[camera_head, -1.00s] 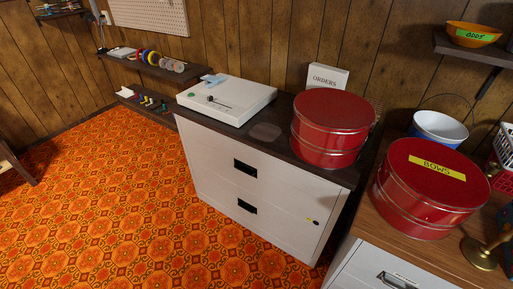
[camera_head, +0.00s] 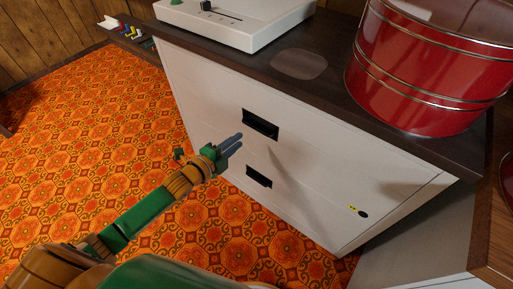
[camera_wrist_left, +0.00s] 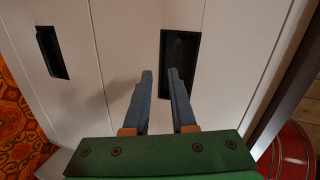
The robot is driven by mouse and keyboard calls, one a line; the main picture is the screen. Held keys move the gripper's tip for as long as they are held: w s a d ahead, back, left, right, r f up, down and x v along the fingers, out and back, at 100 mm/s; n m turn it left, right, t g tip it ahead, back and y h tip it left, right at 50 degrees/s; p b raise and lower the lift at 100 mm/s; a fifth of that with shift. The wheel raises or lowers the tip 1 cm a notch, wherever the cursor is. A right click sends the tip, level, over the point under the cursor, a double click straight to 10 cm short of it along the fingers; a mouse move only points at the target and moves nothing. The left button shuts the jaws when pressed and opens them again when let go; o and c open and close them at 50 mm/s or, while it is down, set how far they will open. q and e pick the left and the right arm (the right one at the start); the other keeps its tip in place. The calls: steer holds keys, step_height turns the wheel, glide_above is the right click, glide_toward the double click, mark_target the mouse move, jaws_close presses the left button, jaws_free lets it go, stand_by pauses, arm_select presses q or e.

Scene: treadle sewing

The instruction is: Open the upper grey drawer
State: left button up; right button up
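The grey cabinet (camera_head: 330,165) stands in the middle of the head view with both drawers closed. The upper drawer has a dark recessed handle (camera_head: 261,124); it also shows in the left wrist view (camera_wrist_left: 180,62). The lower drawer's dark handle (camera_head: 258,176) sits below it and is at the upper left of the wrist view (camera_wrist_left: 52,52). My left gripper (camera_head: 238,141) is in front of the cabinet, just left of the upper handle. Its two fingers (camera_wrist_left: 160,74) are apart with nothing between them, and one tip overlaps the handle's edge in the wrist view. Contact cannot be told. My right gripper is not in view.
A white device (camera_head: 240,25) and a large red tin (camera_head: 430,75) stand on the dark cabinet top (camera_head: 335,80). A wooden surface (camera_head: 490,240) borders the cabinet on the right. Patterned orange floor (camera_head: 90,130) lies open on the left.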

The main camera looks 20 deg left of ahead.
mark_target(255, 127)
arm_select(q)
steer(key=w+d, duration=0.1)
steer(key=w, duration=0.1)
steer(key=w+d+m+b, duration=0.1)
steer(key=w+d+m+h+b, duration=0.1)
steer(key=w, duration=0.1)
steer(key=shift+w+d+r, duration=0.2)
steer(key=shift+w+d, duration=0.05)
steer(key=shift+w, duration=0.1)
steer(key=shift+w+d+b, duration=0.25)
steer(key=shift+w+b, duration=0.05)
steer(key=shift+w, duration=0.3)
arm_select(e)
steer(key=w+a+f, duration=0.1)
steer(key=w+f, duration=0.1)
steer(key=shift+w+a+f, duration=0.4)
arm_select(q)
jaws_close()
